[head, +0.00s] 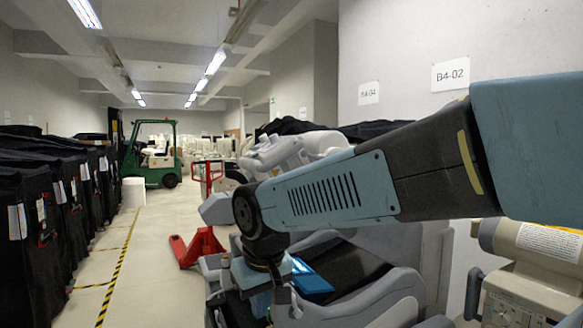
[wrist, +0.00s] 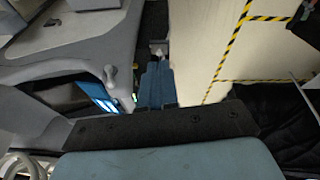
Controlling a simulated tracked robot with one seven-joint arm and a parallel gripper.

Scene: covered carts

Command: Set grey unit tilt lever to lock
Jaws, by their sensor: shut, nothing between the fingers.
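The grey unit (head: 385,310) stands low in front of me, with a dark recessed middle and a lit blue screen; its grey shell (wrist: 65,42) fills the left of the wrist view. A small pale grey lever-like knob (wrist: 111,75) stands beside the screen in the wrist view; I cannot tell which setting it is at, and no label is readable. My gripper (wrist: 156,70) is shut and empty, pointing along the unit's edge, to the right of the knob and apart from it in the picture. In the head view my gripper (head: 272,295) is at the unit's left side, partly hidden by my wrist.
A beige unit (head: 530,265) stands at the right. Black covered carts (head: 40,230) line the left. A red pallet jack (head: 197,247) and a green forklift (head: 152,155) are further back. The aisle floor with yellow-black tape (head: 120,265) is clear.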

